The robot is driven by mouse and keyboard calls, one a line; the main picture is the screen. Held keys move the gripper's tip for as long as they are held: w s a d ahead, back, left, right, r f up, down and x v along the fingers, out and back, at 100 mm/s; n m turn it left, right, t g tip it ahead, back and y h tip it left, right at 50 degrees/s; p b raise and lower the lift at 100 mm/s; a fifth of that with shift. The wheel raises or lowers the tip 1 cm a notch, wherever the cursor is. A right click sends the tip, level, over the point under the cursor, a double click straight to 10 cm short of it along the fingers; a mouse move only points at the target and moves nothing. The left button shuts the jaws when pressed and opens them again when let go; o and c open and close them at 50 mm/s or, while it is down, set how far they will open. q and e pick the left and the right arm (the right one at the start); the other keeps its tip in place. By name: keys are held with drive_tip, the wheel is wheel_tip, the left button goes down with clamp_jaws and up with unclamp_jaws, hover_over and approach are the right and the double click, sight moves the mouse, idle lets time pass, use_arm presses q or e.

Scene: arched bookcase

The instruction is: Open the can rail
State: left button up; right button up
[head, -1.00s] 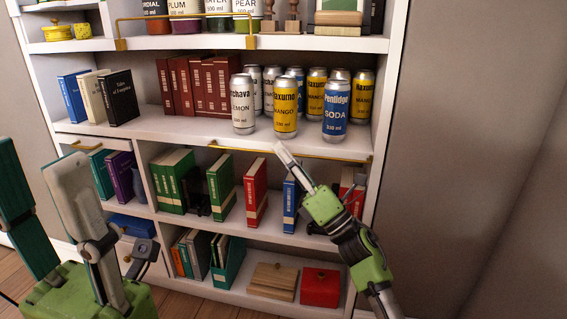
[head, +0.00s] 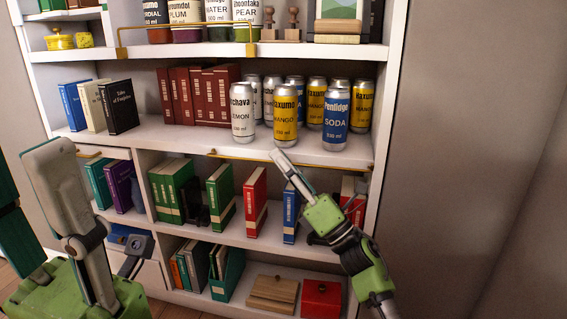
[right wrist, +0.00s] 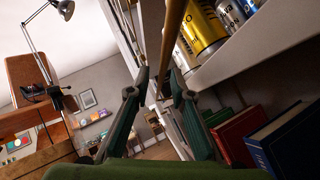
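The can rail (head: 232,158) is a thin gold bar along the front edge of the can shelf. It sits low, below the fronts of the cans (head: 286,117). My right gripper (head: 276,154) has its tips at the rail, near its middle. In the right wrist view, a gold-brown bar (right wrist: 172,38) passes between the fingers of my right gripper (right wrist: 160,75). The fingers stand apart with a gap beside the bar; contact is unclear. My left gripper (head: 32,175) is at the far left, away from the rail, its fingers apart and empty.
Another gold rail (head: 184,23) stands raised on the shelf above. Books, including a red book (head: 255,201), stand on the shelf below, close to my right gripper. A red box (head: 321,298) sits at the bottom. The wall to the right is bare.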

drive_tip(key=v, duration=1.2)
